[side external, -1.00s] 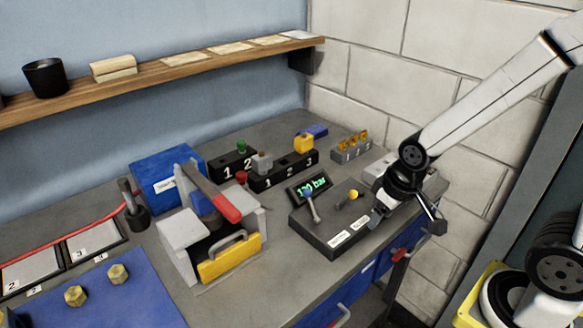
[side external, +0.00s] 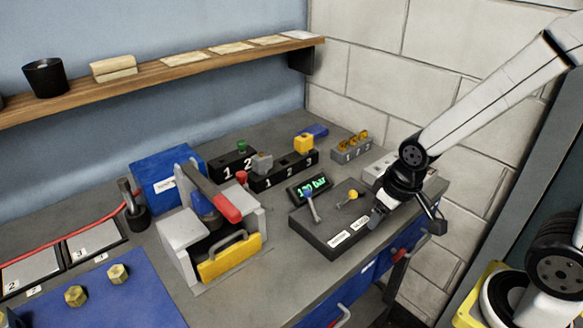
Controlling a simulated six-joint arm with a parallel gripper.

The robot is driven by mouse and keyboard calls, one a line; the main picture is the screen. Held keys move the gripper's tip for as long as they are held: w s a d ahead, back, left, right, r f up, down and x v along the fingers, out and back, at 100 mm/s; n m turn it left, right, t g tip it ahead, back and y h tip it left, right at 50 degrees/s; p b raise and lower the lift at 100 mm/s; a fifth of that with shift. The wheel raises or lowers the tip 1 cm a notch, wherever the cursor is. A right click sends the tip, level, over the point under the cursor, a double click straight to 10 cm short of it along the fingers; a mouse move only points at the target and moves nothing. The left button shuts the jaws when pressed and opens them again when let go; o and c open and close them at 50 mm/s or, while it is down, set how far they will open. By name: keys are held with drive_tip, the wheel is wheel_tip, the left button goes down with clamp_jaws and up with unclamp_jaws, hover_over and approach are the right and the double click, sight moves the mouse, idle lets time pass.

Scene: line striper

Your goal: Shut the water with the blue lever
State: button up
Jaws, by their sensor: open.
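The blue lever (side external: 309,203) stands on the dark control box near the bench's right front. It has a blue knob on a metal stalk and leans a little from upright. A yellow-knobbed lever (side external: 352,196) lies low on the same box, to its right. A small display (side external: 309,188) behind the blue lever glows green and seems to read a pressure in bar. My gripper (side external: 378,218) is at the box's right end, beside the yellow lever and apart from the blue one. It is open, and nothing shows between its fingers.
A grey press with a red-handled lever (side external: 228,208) and a yellow drawer (side external: 229,257) stands left of the control box (side external: 333,240). Black numbered blocks (side external: 284,172) stand behind. A blue box (side external: 168,185) is further left. A shelf (side external: 160,79) runs along the wall.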

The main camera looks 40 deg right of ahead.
drive_tip(key=shift+o, duration=0.5)
